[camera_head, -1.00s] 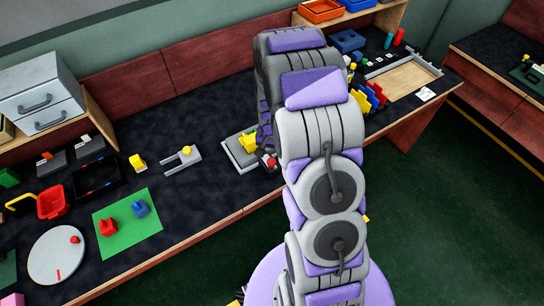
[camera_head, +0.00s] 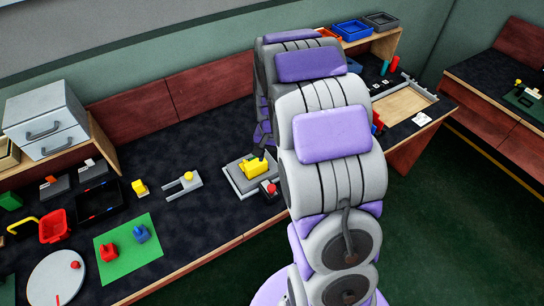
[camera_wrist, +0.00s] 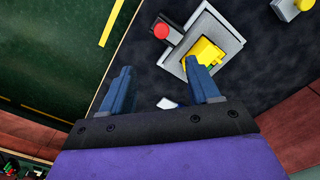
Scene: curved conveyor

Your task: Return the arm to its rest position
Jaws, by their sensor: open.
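My arm, grey with purple panels, rises in the middle of the head view and hides part of the table. My gripper (camera_wrist: 160,90) shows in the wrist view with its two blue fingers apart and nothing between them. It is above the dark table top. Beyond the right finger is a grey plate (camera_wrist: 232,36) with a yellow block (camera_wrist: 207,50) on it. Next to the plate is a small grey box with a red button (camera_wrist: 161,31). The same yellow block (camera_head: 256,167) and red button (camera_head: 271,188) show in the head view, left of my arm.
On the table's left stand a drawer unit (camera_head: 45,115), a black tray (camera_head: 112,206), a green mat (camera_head: 127,262), a red bin (camera_head: 53,228) and a white disc (camera_head: 47,282). A wooden tray (camera_head: 402,104) lies right of my arm. The green floor (camera_head: 452,230) at right is open.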

